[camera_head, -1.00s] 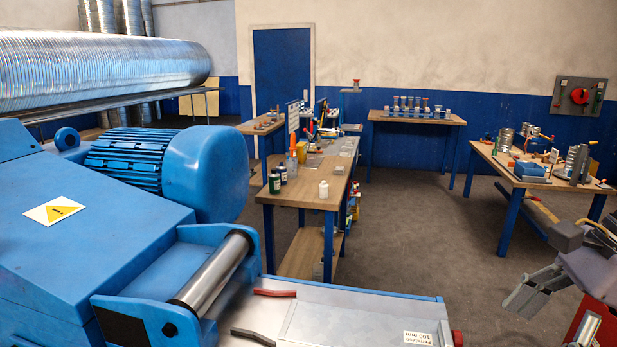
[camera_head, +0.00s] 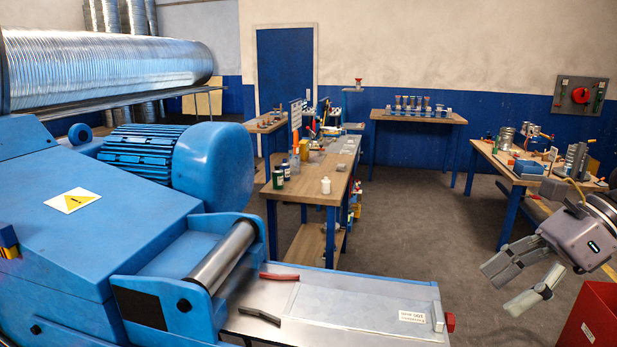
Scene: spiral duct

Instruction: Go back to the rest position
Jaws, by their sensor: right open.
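My right gripper (camera_head: 524,283) is at the lower right of the head view. Its two grey fingers are spread apart with nothing between them. It hangs in the air to the right of the blue machine's metal table, clear of it. My left gripper is not in the head view.
The blue machine (camera_head: 110,225) fills the left, with its metal table (camera_head: 350,305) in front. A red box (camera_head: 592,318) stands below my right gripper. Wooden workbenches (camera_head: 335,170) stand in the middle, at the back and at the right (camera_head: 500,165). Open floor (camera_head: 420,215) lies between them.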

